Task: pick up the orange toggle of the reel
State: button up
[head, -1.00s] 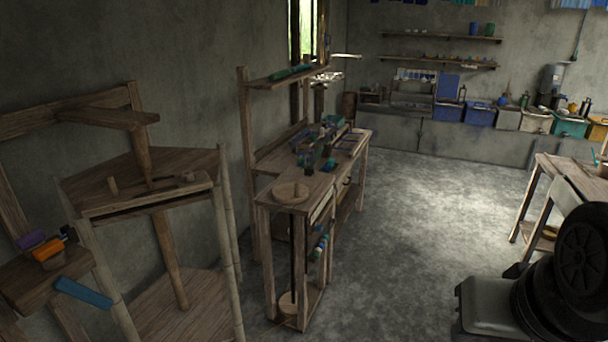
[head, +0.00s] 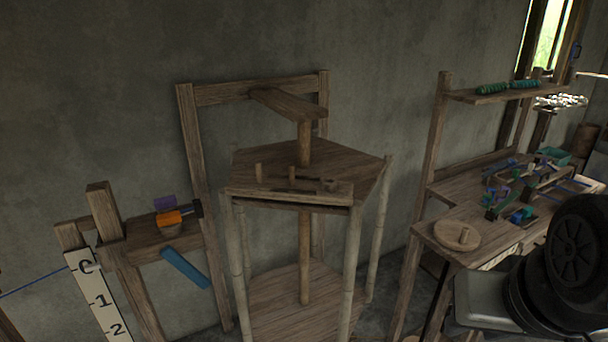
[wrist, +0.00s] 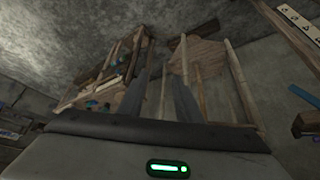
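The orange toggle (head: 168,218) sits on a small wooden shelf (head: 146,246) at the left in the head view. A purple piece (head: 165,203) is just behind it, and a dark part is at its right side. A blue bar (head: 185,267) slants down from the shelf's front. My gripper (wrist: 160,78) shows in the wrist view with its two dark fingers apart and nothing between them. It is far from the toggle, and I cannot make out the toggle in the wrist view.
A wooden stand (head: 262,166) with a central post is right of the shelf. A numbered board (head: 98,300) stands at the left front. A workbench (head: 455,190) with small parts is at the right. Bare wall (head: 120,110) is behind the shelf.

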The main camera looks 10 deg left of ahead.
aim_at(163, 219)
jog(key=i+u, duration=0.1)
jog(key=u, duration=0.35)
jog(key=i+u, duration=0.15)
jog(key=u, duration=0.25)
jog(key=i+l+u, duration=0.1)
jog(key=u, duration=0.35)
jog(key=i+l+u, duration=0.1)
jog(key=u, duration=0.3)
